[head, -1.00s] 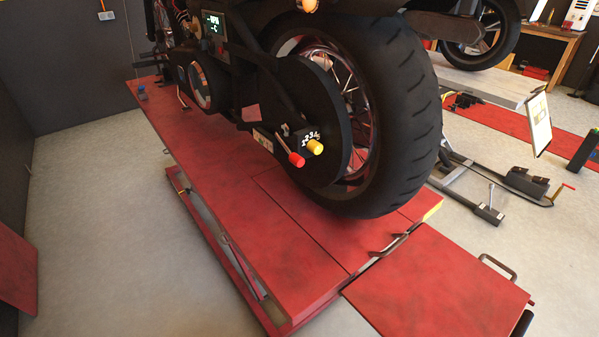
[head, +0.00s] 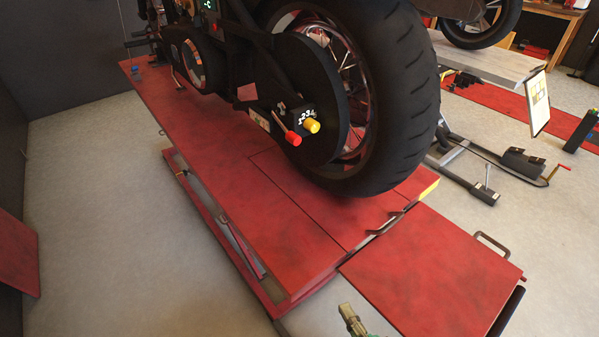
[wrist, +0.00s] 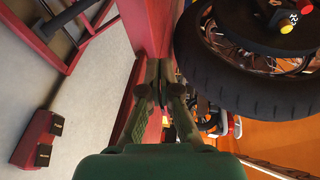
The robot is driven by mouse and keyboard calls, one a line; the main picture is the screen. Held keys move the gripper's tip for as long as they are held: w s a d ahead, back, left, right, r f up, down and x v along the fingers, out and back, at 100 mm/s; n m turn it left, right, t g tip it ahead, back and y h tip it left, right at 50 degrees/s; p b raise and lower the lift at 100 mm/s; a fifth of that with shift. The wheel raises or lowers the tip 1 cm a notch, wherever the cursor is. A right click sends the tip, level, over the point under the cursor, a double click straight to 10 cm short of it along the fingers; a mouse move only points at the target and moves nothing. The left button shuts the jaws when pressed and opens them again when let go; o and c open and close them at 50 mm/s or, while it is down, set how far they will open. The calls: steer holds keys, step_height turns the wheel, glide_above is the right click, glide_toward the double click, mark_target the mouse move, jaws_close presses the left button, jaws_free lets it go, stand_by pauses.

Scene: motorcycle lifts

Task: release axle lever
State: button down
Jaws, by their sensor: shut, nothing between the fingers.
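The lever with a red knob (head: 293,138) sits on the motorcycle's black rear axle block, tilted down to the right. Just right of it is a yellow knob (head: 312,126), with small white numbers on the block above. In the wrist view the red knob (wrist: 307,8) and the yellow knob (wrist: 287,27) show at the upper right corner. My green gripper (wrist: 166,75) is shut and empty. In the head view only part of it (head: 352,320) shows at the bottom edge, well below and apart from the lever.
The big rear tyre (head: 390,100) stands right of the lever, over the red lift platform (head: 190,150). A red ramp plate (head: 430,275) with a handle lies at the lower right. Grey floor (head: 80,220) is free at the left.

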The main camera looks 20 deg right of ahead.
steer(key=w+d+r+m+t+y, duration=0.3)
steer(key=w+r+m+y, duration=0.5)
steer(key=w+r, duration=1.1)
steer(key=shift+w+d+r+m, duration=0.25)
steer(key=shift+w+d+m, duration=0.3)
steer(key=shift+m, duration=0.25)
steer(key=shift+w, duration=0.1)
steer(key=w+a+r, duration=0.5)
steer(key=w+r, duration=0.1)
steer(key=w, duration=0.2)
steer(key=shift+w, duration=0.25)
steer(key=shift+r, duration=0.15)
